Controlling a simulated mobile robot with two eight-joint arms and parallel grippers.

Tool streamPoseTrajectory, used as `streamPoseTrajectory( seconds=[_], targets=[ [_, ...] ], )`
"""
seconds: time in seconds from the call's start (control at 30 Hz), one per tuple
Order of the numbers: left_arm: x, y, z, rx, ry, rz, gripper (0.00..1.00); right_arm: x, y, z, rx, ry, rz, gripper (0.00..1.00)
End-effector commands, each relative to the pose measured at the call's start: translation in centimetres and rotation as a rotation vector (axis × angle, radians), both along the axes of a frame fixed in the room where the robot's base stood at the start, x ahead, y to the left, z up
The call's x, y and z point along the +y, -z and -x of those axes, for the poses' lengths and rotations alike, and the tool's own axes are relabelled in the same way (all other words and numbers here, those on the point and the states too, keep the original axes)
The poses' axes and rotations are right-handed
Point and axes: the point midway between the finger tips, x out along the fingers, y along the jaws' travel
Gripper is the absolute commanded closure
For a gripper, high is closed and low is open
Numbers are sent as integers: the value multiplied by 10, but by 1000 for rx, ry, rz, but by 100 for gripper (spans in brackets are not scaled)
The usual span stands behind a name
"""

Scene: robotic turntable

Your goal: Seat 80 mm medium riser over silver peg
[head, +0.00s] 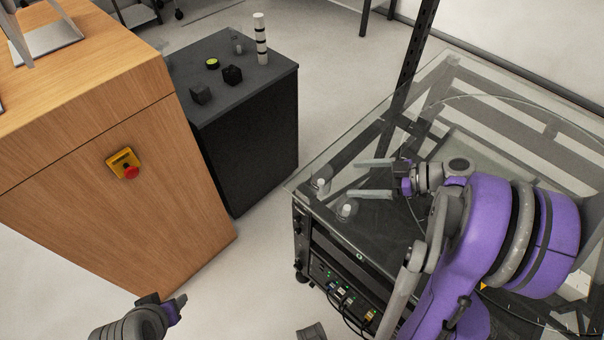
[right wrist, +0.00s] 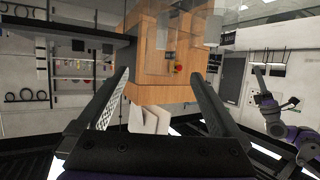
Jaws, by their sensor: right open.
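My right gripper (head: 352,178) is open over the near left part of the glass top (head: 300,183), its fingers pointing left with nothing between them. In the right wrist view (right wrist: 160,75) its fingers are wide apart and empty. Two short pale pegs show at the glass top's near left corner: one (head: 320,185) left of the fingertips, the other (head: 347,209) just below the nearer finger. Which is the silver peg I cannot tell. No part is clearly the 80 mm medium riser. My left gripper (head: 172,308) is at the bottom edge, its jaws unclear.
A black cabinet (head: 250,140) carries a black-and-white banded column (head: 261,40), dark blocks (head: 201,94) and a yellow-green disc (head: 212,63). A wooden cabinet (head: 95,195) with a red stop button (head: 131,172) stands left. A black post (head: 414,70) rises behind the glass. Floor is clear between.

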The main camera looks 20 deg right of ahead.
Motion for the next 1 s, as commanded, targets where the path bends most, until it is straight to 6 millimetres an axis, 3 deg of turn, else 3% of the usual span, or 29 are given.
streamPoseTrajectory(
  seconds=[1.0],
  targets=[
    [0,-6,-1,-3,0,0,47,78,43,-62,0,0,0,0]
  ],
)
